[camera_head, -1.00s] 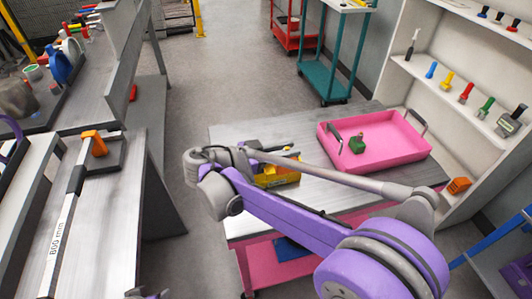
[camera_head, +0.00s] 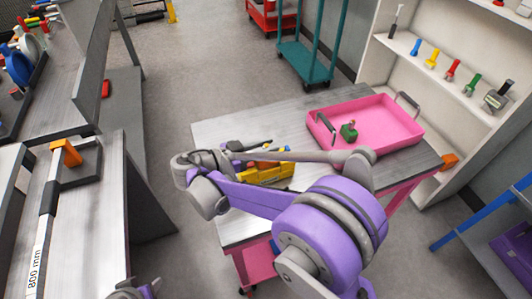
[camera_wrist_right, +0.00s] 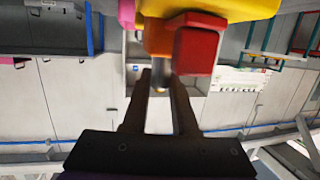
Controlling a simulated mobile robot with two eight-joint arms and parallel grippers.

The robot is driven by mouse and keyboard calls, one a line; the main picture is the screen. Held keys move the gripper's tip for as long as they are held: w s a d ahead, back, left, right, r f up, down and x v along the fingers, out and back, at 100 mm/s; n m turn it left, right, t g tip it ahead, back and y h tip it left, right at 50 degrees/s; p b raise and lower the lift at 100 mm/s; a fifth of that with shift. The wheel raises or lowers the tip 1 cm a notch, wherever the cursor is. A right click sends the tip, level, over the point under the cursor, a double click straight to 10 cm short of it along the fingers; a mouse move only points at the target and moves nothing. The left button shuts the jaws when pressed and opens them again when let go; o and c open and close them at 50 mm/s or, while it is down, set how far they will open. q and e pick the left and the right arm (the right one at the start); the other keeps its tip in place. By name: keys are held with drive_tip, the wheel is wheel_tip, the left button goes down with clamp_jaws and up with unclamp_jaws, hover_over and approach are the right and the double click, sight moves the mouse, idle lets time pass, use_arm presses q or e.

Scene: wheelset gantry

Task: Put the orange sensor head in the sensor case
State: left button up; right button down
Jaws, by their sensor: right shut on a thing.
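In the head view, my right gripper (camera_head: 241,149) is largely hidden by my own purple arm. It is over the left part of the grey table, by a yellow holder (camera_head: 266,174) with orange and yellow parts. In the right wrist view my right gripper (camera_wrist_right: 160,80) has its dark fingers close together, shut on an orange piece (camera_wrist_right: 158,37). A red block (camera_wrist_right: 197,50) and a yellow part (camera_wrist_right: 225,9) show beside it; I cannot tell which are joined to it. I cannot tell for sure which container is the sensor case.
A pink tray (camera_head: 402,143) with a green piece (camera_head: 349,131) stands on the table's right half. Shelves (camera_head: 435,78) with coloured tools stand at the right. An orange block (camera_head: 448,161) is low there. A bench with an 800 mm gauge (camera_head: 44,225) is left.

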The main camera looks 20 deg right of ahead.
drive_tip(key=shift+f, duration=1.4)
drive_tip(key=shift+f, duration=0.1)
drive_tip(key=c, duration=0.7)
unclamp_jaws()
drive_tip(key=shift+a+r, duration=0.2)
drive_tip(key=b+v, duration=0.1)
drive_tip(key=v, duration=1)
drive_tip(key=shift+a, duration=0.3)
drive_tip(key=shift+r, duration=0.1)
